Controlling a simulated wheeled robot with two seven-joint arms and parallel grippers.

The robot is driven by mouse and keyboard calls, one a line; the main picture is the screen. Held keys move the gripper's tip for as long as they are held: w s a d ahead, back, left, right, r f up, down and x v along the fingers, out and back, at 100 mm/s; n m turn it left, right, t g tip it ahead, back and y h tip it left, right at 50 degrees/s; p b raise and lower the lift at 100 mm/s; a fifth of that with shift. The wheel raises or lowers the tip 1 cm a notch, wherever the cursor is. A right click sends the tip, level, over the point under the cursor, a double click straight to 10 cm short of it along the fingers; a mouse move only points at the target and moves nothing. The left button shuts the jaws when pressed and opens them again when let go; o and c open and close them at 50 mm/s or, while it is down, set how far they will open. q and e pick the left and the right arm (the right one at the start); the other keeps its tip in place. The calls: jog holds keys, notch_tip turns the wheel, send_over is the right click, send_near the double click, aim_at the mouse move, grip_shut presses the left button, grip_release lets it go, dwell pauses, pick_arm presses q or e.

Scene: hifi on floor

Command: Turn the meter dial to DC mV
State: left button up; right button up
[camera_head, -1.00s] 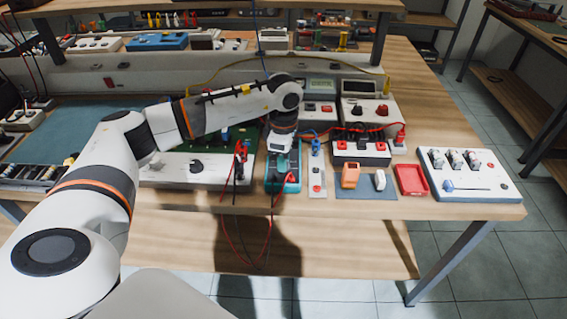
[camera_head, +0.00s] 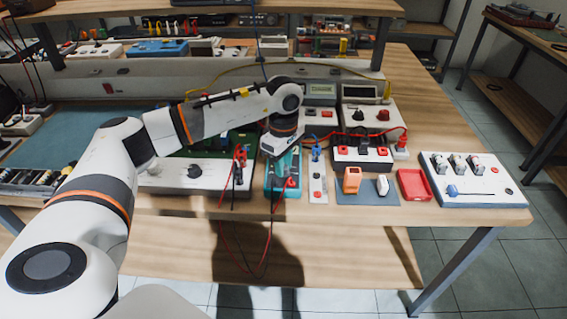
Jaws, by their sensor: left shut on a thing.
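The meter (camera_head: 292,172) is a teal handheld unit lying on the front part of the workbench, with a red plug and lead at its near end. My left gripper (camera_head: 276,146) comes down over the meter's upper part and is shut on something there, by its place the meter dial. The gripper and wrist cover the dial, so its marking and pointer are hidden. My right gripper is not in view.
A white box with a black knob (camera_head: 194,171) stands left of the meter, and a narrow white strip (camera_head: 317,178) close on its right. Red and black leads hang over the bench's front edge. A red tray (camera_head: 413,185) and a white switch board (camera_head: 484,199) lie further right.

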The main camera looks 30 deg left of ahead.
pick_arm(q)
jog(key=o, duration=1)
notch_tip(320, 180, up, 12)
jog(key=shift+b, duration=0.45)
